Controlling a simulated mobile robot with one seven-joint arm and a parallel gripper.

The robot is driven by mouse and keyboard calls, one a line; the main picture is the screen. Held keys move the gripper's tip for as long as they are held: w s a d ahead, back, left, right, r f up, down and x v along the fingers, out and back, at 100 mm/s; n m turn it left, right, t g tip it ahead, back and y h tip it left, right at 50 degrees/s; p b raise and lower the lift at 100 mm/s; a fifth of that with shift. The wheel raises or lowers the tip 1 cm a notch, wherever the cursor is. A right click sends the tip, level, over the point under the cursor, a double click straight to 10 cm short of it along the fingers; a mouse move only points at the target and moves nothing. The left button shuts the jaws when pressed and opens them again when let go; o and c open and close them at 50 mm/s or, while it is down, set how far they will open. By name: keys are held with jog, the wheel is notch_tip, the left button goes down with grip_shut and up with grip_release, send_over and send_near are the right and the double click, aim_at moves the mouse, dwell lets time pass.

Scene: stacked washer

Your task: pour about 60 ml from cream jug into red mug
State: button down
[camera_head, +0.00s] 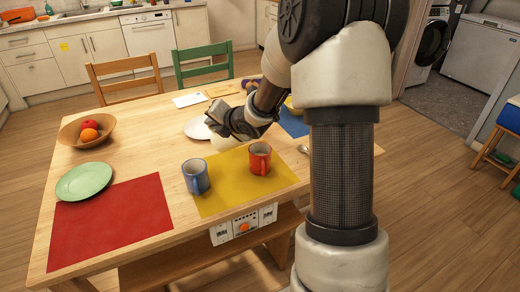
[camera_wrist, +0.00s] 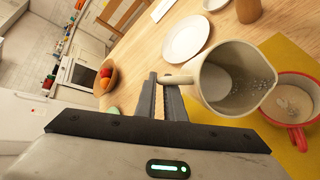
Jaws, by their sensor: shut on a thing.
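The cream jug (camera_wrist: 236,98) is held by its handle between the fingers of my gripper (camera_wrist: 168,84). Its open mouth faces the wrist camera, and its spout points toward the red mug (camera_wrist: 292,100). Small pale specks show on its inner wall; how much liquid it holds is unclear. In the head view my gripper (camera_head: 222,125) hides most of the jug (camera_head: 226,144), which is just behind the red mug (camera_head: 260,160). The red mug stands upright on the yellow mat, with something pale inside. I see no stream between the two.
A blue mug (camera_head: 195,176) stands left of the red mug on the yellow mat (camera_head: 222,203). A white plate (camera_head: 197,129) lies behind the jug. A green plate (camera_head: 84,182), a red mat (camera_head: 112,222) and a fruit bowl (camera_head: 68,134) are at the left.

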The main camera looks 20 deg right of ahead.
dwell(0.4)
jog(key=w+a+f+g+h+p, duration=0.1)
jog(key=w+f+g+p, duration=0.1)
jog(key=p, duration=0.4)
jog(key=w+a+f+n+g+h+p, duration=0.1)
jog(key=w+f+g+h+p, duration=0.1)
jog(key=p, duration=0.4)
jog(key=w+a+f+n+g+h+p, duration=0.1)
jog(key=w+f+g+h+p, duration=0.1)
jog(key=f+p, duration=0.3)
jog(key=shift+w+a+g+p, duration=0.1)
jog(key=shift+w+g+p, duration=0.35)
jog(key=shift+g, duration=0.25)
jog(key=shift+w+f+g, duration=0.15)
jog(key=shift+f+g, duration=0.15)
dwell(1.0)
